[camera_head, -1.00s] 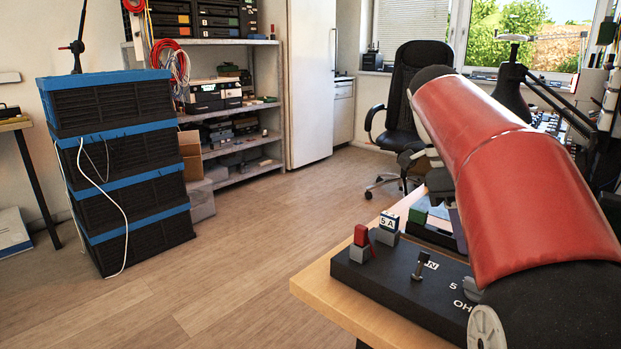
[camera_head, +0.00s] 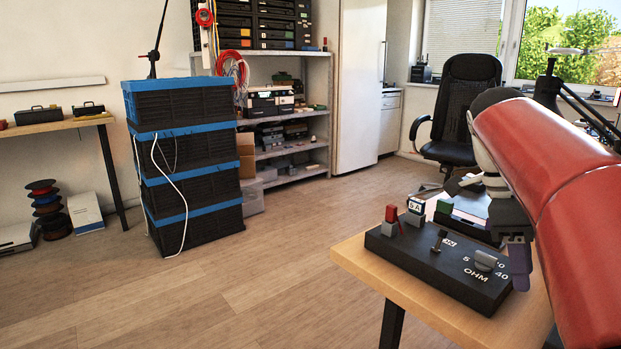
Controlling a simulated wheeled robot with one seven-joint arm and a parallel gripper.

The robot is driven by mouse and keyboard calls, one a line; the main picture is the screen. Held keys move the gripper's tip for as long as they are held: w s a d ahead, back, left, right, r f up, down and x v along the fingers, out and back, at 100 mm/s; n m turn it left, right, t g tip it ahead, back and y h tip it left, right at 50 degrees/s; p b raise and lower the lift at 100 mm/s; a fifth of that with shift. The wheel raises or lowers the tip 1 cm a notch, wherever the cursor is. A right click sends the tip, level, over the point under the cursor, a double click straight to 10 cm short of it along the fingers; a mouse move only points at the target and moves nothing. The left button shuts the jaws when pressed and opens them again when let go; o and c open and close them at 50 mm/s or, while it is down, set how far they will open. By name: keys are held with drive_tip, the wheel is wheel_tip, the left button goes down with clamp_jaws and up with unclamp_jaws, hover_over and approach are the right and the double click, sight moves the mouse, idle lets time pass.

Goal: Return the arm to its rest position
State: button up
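My arm, with red covers, fills the right side of the head view and bends over the wooden workbench (camera_head: 361,257). Beyond the bend, a grey part of it hangs down to what looks like my gripper (camera_head: 520,265), at the right end of a black board (camera_head: 420,262). Its fingers are small and partly hidden, so I cannot tell whether they are open or shut. I see nothing clearly held. The board carries a red-topped block (camera_head: 391,215), a block marked 5A (camera_head: 416,206), a small upright lever (camera_head: 438,241) and a grey knob (camera_head: 485,261) near the OHM lettering.
A stack of black crates with blue rims (camera_head: 185,165) stands on the floor at left. A shelf (camera_head: 290,115) and a white cabinet (camera_head: 361,90) stand behind. An office chair (camera_head: 465,105) is beyond the workbench. The wooden floor (camera_head: 270,270) between crates and bench is clear.

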drive_tip(key=s+a+f+n+t+y, duration=0.1)
drive_tip(key=s+a+f+n+t, duration=0.3)
drive_tip(key=n, duration=0.9)
drive_tip(key=s+a+f+n+t+y, duration=0.1)
drive_tip(key=s+a+f+n+t, duration=0.3)
drive_tip(key=a+f+n, duration=0.6)
wheel_tip(320, 180, down, 3)
drive_tip(key=s+n, duration=0.1)
drive_tip(key=n, duration=0.1)
drive_tip(key=shift+n+y, duration=0.4)
drive_tip(key=shift+r, duration=0.1)
